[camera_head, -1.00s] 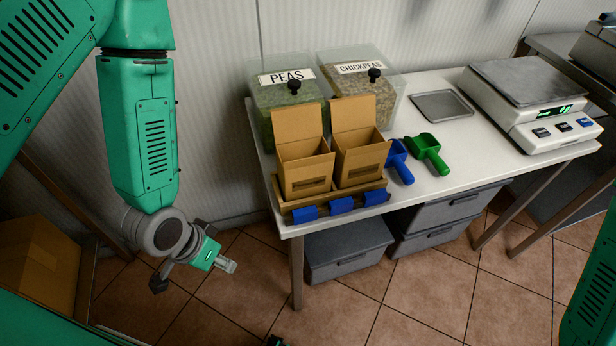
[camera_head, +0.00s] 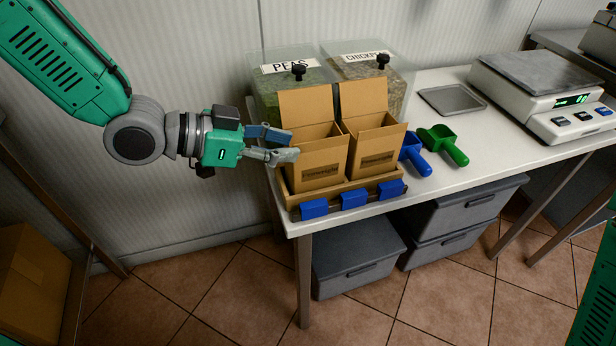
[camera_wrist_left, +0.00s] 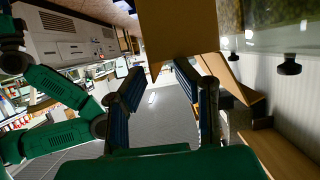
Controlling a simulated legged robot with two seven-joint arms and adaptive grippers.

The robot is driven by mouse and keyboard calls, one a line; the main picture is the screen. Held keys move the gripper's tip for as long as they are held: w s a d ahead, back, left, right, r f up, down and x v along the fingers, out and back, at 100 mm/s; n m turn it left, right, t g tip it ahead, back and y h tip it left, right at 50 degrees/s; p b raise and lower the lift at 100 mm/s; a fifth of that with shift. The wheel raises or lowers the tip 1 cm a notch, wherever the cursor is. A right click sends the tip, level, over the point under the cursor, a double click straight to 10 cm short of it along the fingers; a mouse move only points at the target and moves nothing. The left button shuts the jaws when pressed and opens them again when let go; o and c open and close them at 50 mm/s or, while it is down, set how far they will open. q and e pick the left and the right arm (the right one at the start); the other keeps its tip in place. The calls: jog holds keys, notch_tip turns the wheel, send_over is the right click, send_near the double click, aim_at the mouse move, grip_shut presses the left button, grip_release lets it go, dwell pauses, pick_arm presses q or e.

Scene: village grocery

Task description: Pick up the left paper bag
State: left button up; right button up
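The left paper bag (camera_head: 318,166) is an open brown box-shaped bag with its back flap raised. It stands upright in the left half of a wooden tray (camera_head: 345,196) on the white table. My left gripper (camera_head: 291,146) is at the bag's left side, level with its upper part. Its two blue-padded fingers are apart, with the tips close to or at the bag; contact is unclear. In the left wrist view the fingers (camera_wrist_left: 160,70) are spread with nothing held between them, and brown cardboard (camera_wrist_left: 180,28) shows ahead and above. My right gripper is not in view.
A second brown bag (camera_head: 377,155) stands close on the right. Peas (camera_head: 290,92) and chickpeas (camera_head: 395,86) bins stand behind. Blue (camera_head: 416,158) and green (camera_head: 443,147) scoops, a metal tray (camera_head: 452,100) and a scale (camera_head: 548,97) are further right.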

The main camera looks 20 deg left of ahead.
aim_at(302, 153)
pick_arm(q)
jog(key=d, duration=0.2)
jog(key=w+d+f, duration=0.1)
jog(key=b+x, duration=0.1)
jog(key=x, duration=0.2)
jog(key=shift+a+f+b, duration=0.1)
jog(key=shift+f+b, duration=0.15)
jog(key=shift+b, duration=0.15)
jog(key=shift+w+f, duration=0.1)
jog(key=shift+w, duration=0.1)
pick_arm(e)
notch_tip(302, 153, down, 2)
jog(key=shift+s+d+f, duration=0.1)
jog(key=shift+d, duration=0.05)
pick_arm(q)
jog(key=shift+d, duration=0.25)
jog(key=shift+d, duration=0.1)
jog(key=c, duration=0.6)
jog(key=shift+d, duration=0.1)
grip_shut()
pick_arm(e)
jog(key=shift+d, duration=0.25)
